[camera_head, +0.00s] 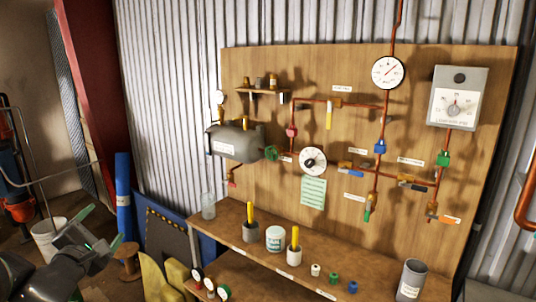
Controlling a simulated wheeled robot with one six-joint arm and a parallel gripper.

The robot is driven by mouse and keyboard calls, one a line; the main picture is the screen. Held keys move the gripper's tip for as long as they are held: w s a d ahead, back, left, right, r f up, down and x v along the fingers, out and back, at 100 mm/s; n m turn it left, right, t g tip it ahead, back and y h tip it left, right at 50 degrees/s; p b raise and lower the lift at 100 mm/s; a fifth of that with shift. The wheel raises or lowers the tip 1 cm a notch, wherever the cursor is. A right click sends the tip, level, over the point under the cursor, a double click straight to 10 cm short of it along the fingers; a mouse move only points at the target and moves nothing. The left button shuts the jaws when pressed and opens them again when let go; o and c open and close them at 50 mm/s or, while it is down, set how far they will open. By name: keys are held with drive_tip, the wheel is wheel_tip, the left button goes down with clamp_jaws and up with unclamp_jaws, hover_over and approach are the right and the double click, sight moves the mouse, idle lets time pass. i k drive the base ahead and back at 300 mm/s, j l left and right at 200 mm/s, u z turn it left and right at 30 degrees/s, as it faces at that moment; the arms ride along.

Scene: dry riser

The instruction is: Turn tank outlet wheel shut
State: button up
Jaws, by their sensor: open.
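The grey tank (236,143) is mounted at the left of the wooden board. A small green wheel (271,153) sits on the pipe at the tank's right end. How far it is turned is too small to tell. My gripper (100,228) is at the lower left, open and empty, with green fingertips. In the picture it is well to the left of and below the tank and the green wheel, apart from both.
The wooden board (480,80) also carries a red wheel (291,131), a blue wheel (380,147), another green wheel (443,158) and gauges (388,72). Below, a bench (335,277) holds a bottle (208,206) and several pots. A white bucket (48,240) and stool (126,256) stand near my gripper.

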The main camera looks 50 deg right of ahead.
sight(276, 152)
drive_tip(key=i+l+z, duration=0.3)
drive_tip(key=z, duration=0.15)
drive_tip(key=i+l+z, duration=0.45)
drive_tip(key=i+z, duration=0.3)
drive_tip(key=z, duration=0.15)
